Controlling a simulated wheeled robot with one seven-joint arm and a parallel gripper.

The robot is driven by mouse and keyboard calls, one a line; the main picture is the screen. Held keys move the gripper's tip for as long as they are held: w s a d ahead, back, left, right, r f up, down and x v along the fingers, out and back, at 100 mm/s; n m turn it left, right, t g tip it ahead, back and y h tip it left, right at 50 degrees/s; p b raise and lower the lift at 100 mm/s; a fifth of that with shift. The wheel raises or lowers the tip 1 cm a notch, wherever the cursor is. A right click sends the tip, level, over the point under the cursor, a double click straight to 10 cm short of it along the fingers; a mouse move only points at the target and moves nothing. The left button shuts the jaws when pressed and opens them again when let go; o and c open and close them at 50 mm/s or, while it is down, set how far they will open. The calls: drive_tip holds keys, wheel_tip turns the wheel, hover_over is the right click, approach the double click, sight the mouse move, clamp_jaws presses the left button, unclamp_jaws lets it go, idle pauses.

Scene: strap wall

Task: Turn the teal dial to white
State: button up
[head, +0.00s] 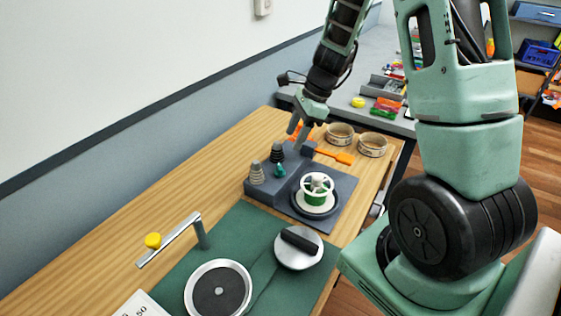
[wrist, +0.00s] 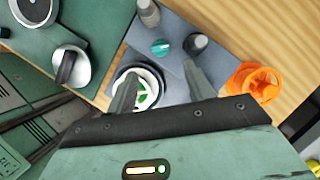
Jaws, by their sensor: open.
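The small teal dial (head: 280,170) sits on the grey block, between a pale ribbed post (head: 257,173) and a black ribbed post (head: 276,152). In the wrist view the teal dial (wrist: 160,47) shows from above with a light streak across it. I cannot make out any white mark around it. My gripper (head: 298,134) is open and empty, above and behind the dial in the head view. In the wrist view my gripper (wrist: 161,72) points down with its two fingers spread, and the dial appears just beyond and between the fingertips, apart from them.
A white wheel with green under it (head: 317,184) stands on the grey base close by. An orange valve handle (head: 335,155) is beside the block. Two round tins (head: 372,145) stand behind.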

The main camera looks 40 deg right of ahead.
sight(280, 166)
drive_tip(key=x, duration=1)
drive_tip(key=shift+f, duration=0.1)
drive_tip(key=c, duration=1)
